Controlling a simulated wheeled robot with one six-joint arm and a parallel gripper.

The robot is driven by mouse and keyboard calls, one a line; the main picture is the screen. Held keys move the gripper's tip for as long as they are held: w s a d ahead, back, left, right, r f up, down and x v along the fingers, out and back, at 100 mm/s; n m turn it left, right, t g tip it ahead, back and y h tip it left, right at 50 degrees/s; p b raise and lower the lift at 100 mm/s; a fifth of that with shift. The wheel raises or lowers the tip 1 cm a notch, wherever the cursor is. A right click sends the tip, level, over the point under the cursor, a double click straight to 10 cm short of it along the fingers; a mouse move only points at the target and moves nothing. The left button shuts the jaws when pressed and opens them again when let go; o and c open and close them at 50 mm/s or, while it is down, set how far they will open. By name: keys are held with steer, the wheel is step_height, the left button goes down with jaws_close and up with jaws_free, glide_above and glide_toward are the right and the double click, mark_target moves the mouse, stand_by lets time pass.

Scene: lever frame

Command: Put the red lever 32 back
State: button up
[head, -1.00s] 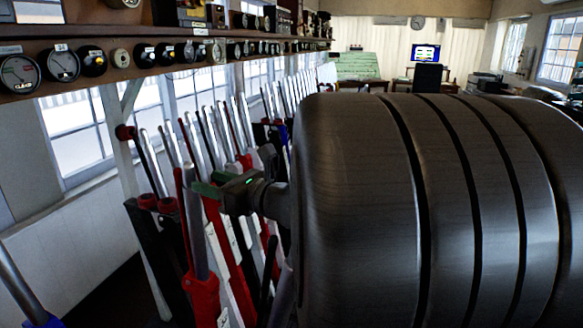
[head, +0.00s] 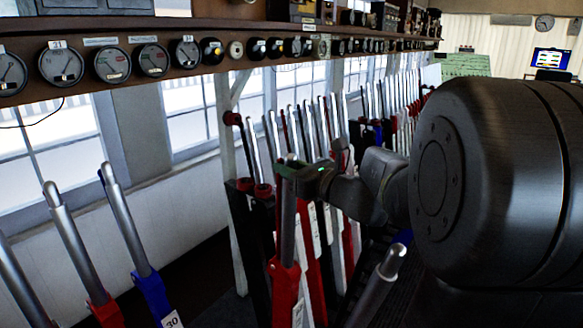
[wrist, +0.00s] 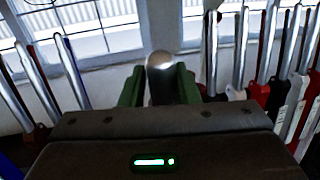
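A red lever (head: 284,285) with a bare metal handle stands in the frame at the middle of the head view; I cannot read its number there. My gripper (head: 289,172) is at the top of this handle, with its green fingers on either side. In the wrist view the rounded handle top (wrist: 160,62) fills the gap between the fingers of my gripper (wrist: 160,88), which look closed on it. The lever's lower end is out of view.
A blue lever marked 30 (head: 150,290) stands to the left, with other levers beside it. A tilted metal handle (head: 378,285) is close on the right. A row of levers (head: 330,125) runs behind. A shelf with dials (head: 110,62) is above.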

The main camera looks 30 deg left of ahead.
steer(key=shift+w, duration=0.1)
jaws_close()
steer(key=shift+a+r, duration=0.15)
steer(key=w+a+f+h+p, duration=0.1)
steer(key=a+p, duration=0.5)
steer(key=a, duration=1.2)
steer(key=w+a+f+h+p, duration=0.1)
steer(key=a+p, duration=0.5)
steer(key=a, duration=1.3)
steer(key=shift+w+a+f, duration=0.15)
steer(key=shift+w+a, duration=0.05)
steer(key=shift+w, duration=0.7)
